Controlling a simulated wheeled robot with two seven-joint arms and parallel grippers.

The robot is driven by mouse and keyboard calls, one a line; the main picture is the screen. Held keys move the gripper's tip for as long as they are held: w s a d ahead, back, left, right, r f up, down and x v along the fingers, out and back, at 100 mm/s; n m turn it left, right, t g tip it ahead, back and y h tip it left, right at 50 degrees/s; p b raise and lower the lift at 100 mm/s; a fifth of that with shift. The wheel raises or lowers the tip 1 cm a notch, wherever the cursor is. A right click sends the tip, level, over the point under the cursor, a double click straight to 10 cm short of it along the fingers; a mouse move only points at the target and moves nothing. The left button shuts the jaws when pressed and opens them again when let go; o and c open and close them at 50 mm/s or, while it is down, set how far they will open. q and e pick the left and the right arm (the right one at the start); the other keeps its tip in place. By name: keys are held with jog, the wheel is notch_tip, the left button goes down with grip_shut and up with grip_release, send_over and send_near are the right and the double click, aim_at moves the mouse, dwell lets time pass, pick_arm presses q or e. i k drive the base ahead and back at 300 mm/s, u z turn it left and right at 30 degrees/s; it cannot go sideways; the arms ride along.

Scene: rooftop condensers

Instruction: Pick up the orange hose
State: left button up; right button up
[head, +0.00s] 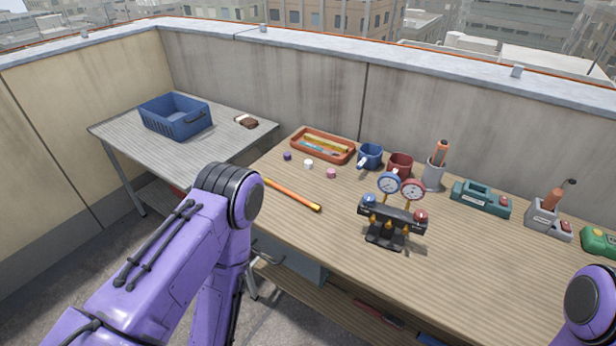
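The orange hose (292,194) lies on the wooden workbench (470,260), near its front left edge. It is a short straight length with yellow ends, slanting down to the right. Its left end comes close to my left arm's elbow in the picture, and I cannot tell if the arm hides a bit of it. My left arm comes in from the lower left, bends at that elbow and runs down out of the picture; its gripper is not visible. Only a rounded part of my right arm shows at the lower right edge; its gripper is not visible.
A gauge manifold (393,212) stands right of the hose. Behind are an orange tray (323,158), small caps, a blue mug (370,156), a red mug (400,164) and a cup with tools (434,174). A grey table (120,140) at left holds a blue crate (176,127).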

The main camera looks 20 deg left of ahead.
aim_at(313, 206)
jog(key=z, duration=3.25)
jog(key=k, duration=1.85)
jog(key=u, duration=2.4)
